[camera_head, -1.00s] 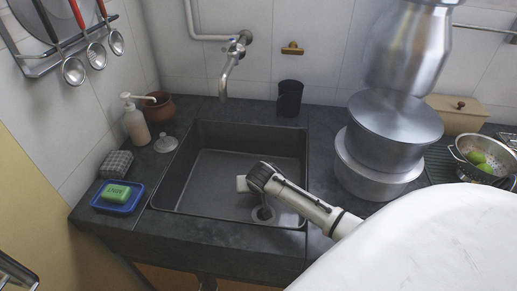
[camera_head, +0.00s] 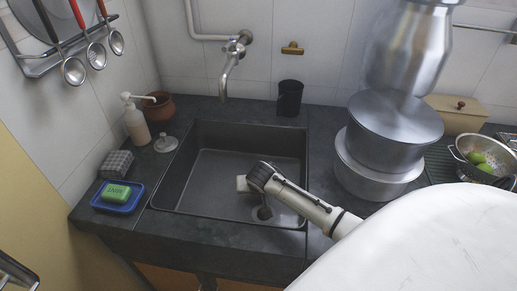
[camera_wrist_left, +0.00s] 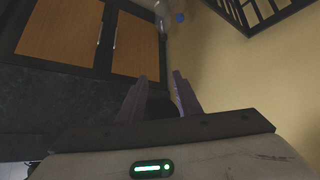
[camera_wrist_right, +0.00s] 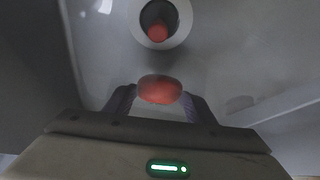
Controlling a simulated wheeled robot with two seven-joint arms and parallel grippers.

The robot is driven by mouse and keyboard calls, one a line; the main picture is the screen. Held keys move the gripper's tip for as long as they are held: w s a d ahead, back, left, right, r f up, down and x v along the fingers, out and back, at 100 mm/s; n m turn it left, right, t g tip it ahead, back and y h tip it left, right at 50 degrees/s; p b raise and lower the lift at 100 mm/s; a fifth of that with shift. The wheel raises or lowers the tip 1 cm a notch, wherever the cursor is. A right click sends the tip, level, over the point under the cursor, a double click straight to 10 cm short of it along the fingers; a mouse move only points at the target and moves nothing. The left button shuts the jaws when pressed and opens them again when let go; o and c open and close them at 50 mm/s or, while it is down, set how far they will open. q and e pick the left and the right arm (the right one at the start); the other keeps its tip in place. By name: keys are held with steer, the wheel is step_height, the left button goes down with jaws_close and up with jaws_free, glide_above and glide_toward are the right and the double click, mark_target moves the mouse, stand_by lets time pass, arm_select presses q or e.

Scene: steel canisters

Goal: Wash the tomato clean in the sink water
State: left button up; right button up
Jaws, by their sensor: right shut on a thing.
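In the right wrist view, a red tomato (camera_wrist_right: 160,89) sits between the fingers of my right gripper (camera_wrist_right: 160,100), which is shut on it. A sink drain (camera_wrist_right: 160,22) lies beyond the tomato, with a red patch in its dark middle that may be a reflection. In the head view, my right wrist reaches down into the dark sink (camera_head: 182,165), and the tomato is hidden. The drain (camera_head: 263,214) shows just below the wrist. A tap (camera_head: 229,70) is above the sink's back edge. My left gripper (camera_wrist_left: 158,90) is open and empty, away from the sink.
A black cup (camera_head: 290,98) is behind. Stacked steel pots (camera_head: 380,165) and a colander (camera_head: 470,163) stand to the right.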

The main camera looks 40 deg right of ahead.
steer(key=shift+r+p, duration=1.2)
steer(key=shift+r, duration=1.05)
step_height(320, 180, up, 17)
stand_by(1.9)
step_height(320, 180, up, 4)
steer(key=shift+r, duration=0.1)
stand_by(0.3)
steer(key=shift+s, duration=0.1)
stand_by(0.7)
